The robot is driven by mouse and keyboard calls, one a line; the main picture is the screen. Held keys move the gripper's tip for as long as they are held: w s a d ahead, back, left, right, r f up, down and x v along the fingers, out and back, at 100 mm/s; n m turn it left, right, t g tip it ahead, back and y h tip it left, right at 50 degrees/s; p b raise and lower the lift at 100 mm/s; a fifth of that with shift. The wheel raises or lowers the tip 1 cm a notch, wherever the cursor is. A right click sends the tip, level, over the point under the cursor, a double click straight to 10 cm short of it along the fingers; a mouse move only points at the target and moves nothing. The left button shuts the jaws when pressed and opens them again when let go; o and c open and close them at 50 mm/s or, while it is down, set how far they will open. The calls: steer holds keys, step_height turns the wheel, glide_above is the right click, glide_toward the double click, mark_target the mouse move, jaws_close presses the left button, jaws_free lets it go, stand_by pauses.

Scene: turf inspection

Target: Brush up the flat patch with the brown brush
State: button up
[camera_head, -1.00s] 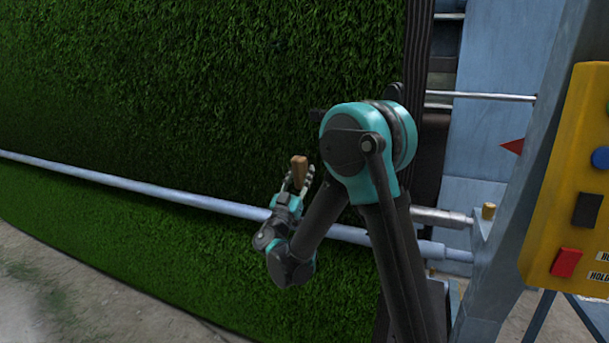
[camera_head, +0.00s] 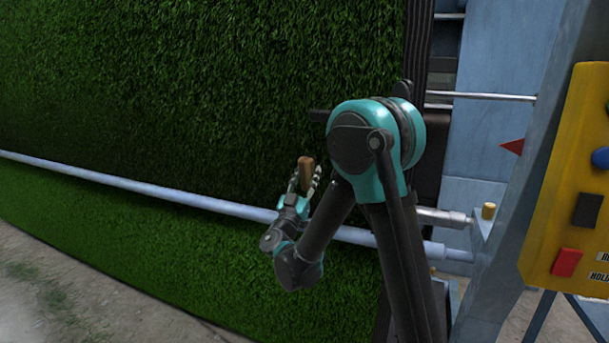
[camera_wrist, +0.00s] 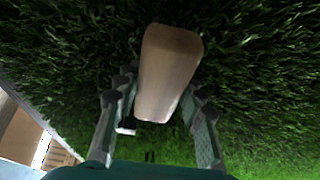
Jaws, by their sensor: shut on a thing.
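The brown brush (camera_head: 305,173) shows as a brown wooden block in my gripper (camera_head: 305,182), in front of the hanging green turf (camera_head: 180,100). In the wrist view the brush (camera_wrist: 168,70) sits between the two fingers of my gripper (camera_wrist: 160,108), with turf (camera_wrist: 260,60) filling the view behind it. My gripper is shut on the brush. Its bristles are hidden. I cannot tell whether the brush touches the turf. The turf's upper part looks darker near the bar, but I cannot make out the edges of a flat patch.
A pale blue bar (camera_head: 150,190) runs across the turf below my gripper. A blue steel frame (camera_head: 500,200) stands at the right. A yellow control panel (camera_head: 570,190) with a red button (camera_head: 567,262) is at the far right. Bare ground (camera_head: 60,290) lies at the lower left.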

steer(key=shift+s+d, duration=0.2)
steer(key=shift+d, duration=0.35)
steer(key=s+a+f, duration=0.2)
steer(key=s, duration=0.5)
steer(key=shift+s+a, duration=0.15)
steer(key=shift+a, duration=0.15)
